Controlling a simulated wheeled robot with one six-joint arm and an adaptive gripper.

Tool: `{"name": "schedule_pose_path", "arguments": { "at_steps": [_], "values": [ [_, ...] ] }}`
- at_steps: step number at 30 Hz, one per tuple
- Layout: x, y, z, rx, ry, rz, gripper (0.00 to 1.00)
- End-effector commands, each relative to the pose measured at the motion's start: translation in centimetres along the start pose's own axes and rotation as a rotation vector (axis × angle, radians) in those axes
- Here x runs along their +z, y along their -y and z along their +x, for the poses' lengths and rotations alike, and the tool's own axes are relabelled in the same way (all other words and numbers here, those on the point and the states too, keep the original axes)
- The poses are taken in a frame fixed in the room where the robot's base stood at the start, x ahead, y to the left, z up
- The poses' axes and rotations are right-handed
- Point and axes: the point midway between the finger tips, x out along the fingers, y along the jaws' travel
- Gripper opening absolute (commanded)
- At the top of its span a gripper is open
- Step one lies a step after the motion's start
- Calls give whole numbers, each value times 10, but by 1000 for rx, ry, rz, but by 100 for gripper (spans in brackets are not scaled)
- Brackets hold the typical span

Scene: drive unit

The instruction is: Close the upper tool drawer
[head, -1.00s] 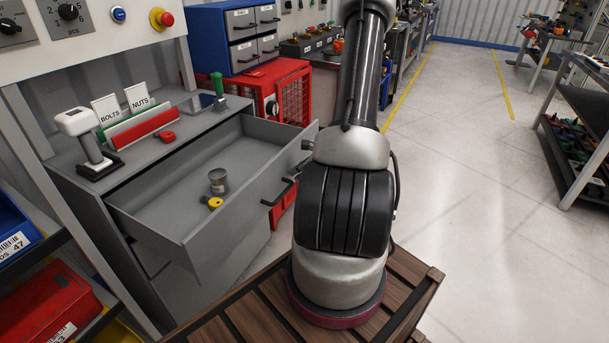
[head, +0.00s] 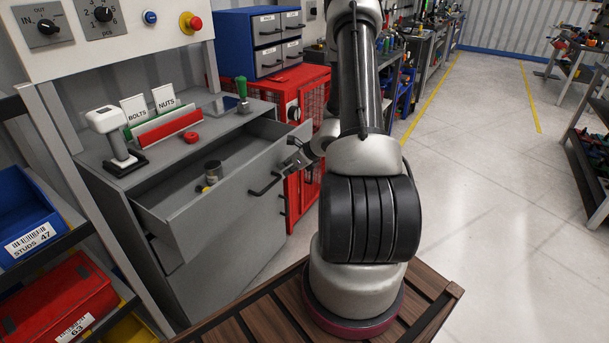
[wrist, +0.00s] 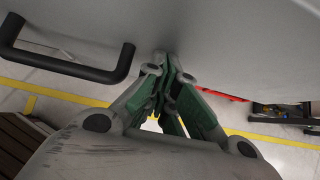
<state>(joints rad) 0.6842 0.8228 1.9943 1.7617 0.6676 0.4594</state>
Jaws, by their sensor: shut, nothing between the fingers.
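The upper tool drawer (head: 225,196) is a grey drawer standing partly open below the workbench top, with its front facing my arm. In the head view the gripper (head: 294,160) is small and partly hidden by my arm.
A red cabinet (head: 303,195) is beyond the drawer. Bins of blue and red stand at left. Open floor lies to the right.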

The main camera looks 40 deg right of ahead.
Motion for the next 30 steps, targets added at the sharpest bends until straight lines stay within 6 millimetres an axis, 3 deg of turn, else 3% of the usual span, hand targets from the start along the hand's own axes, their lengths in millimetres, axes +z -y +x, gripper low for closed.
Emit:
{"name": "schedule_pose_path", "arguments": {
  "at_steps": [6, 15, 21, 30],
  "values": [
    [44, -1, 44, 1, 1, -5, 0],
    [94, -1, 94, 1, 1, -5, 0],
    [114, 0, 114, 0, 1, -3, 0],
    [126, 1, 126, -1, 1, -1, 0]
  ]
}}
